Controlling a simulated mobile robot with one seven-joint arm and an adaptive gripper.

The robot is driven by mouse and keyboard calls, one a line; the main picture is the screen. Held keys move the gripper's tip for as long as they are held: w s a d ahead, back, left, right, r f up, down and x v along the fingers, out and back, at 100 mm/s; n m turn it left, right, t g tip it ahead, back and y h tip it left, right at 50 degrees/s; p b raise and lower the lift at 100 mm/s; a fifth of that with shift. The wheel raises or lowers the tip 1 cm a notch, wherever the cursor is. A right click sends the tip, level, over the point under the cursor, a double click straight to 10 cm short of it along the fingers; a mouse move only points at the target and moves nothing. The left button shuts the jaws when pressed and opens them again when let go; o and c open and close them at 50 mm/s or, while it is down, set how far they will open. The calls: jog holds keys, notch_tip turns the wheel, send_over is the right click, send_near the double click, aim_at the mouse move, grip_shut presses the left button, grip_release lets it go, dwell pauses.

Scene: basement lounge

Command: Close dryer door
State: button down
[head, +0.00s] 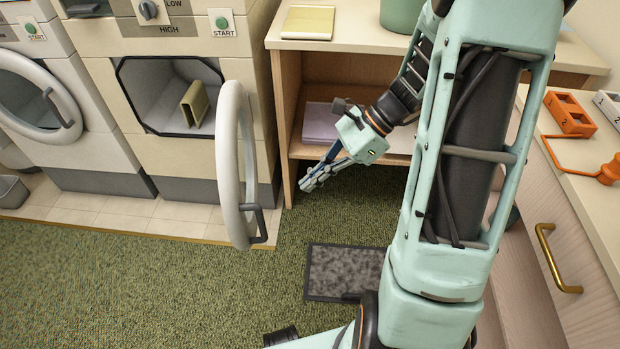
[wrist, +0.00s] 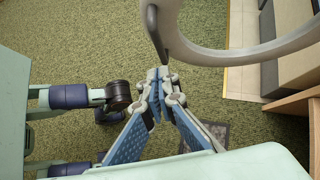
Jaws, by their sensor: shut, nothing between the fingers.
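The dryer (head: 170,100) stands at the upper left of the head view, its dark-rimmed square opening uncovered. A tan, block-like item (head: 194,103) is inside the drum. The dryer door (head: 229,160), a pale ring with a dark handle (head: 258,222), stands swung out on the right of the opening. My gripper (head: 308,184) is shut and empty, to the right of the door and apart from it in the head view. In the wrist view, the door ring (wrist: 235,52) curves across the top, beyond my gripper (wrist: 162,76); the gap between them is hard to judge.
A second machine with a round door (head: 35,95) stands at the left. A wooden shelf unit (head: 290,110) stands behind my gripper. A dark mat (head: 345,271) lies on the green carpet. A drawer cabinet (head: 560,215) is at the right. Carpet in front of the dryer is clear.

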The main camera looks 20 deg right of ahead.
jog(key=a+f+b, duration=0.2)
jog(key=a+f, duration=0.2)
jog(key=a, duration=0.4)
jog(key=shift+a+f, duration=0.3)
jog(key=shift+f, duration=0.1)
jog(key=shift+a, duration=0.15)
